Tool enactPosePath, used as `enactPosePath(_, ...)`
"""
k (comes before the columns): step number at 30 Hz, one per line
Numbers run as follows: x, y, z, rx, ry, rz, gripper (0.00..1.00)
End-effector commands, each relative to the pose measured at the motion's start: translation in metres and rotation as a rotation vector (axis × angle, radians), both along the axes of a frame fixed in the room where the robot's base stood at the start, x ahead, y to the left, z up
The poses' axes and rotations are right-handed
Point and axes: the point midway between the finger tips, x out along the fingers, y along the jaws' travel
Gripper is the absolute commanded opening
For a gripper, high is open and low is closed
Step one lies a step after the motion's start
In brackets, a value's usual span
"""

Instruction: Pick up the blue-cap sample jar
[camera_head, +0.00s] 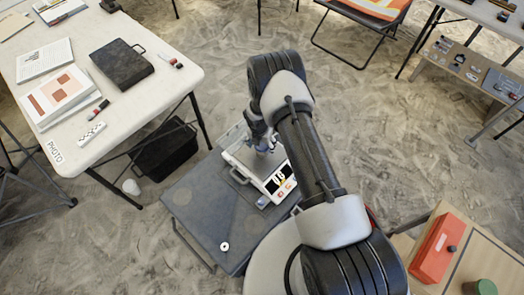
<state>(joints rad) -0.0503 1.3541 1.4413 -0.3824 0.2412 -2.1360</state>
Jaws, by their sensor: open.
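Something small with a bluish tint shows close to the fingertips. I cannot tell whether it is the blue-cap sample jar or part of the gripper. No blue cap can be made out clearly elsewhere.
The dark grey case (195,205) carries a small white ring (224,246). A white table (130,88) with papers and a black case (121,64) stands at the left. A black crate (165,153) is below it. A red box (434,250) is at the lower right. Sandy floor lies between.

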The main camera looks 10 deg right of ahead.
Motion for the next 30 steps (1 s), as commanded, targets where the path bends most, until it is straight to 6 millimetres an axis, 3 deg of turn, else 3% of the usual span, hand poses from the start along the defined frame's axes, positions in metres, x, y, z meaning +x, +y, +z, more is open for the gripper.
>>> enactPosePath(9,0.006,-0.006,-0.046,0.000,0.003,-0.001,0.68)
enactPosePath(17,0.007,-0.006,-0.047,0.000,0.001,0.000,0.68)
enactPosePath(30,0.007,-0.006,-0.047,0.000,0.001,-0.001,0.39)
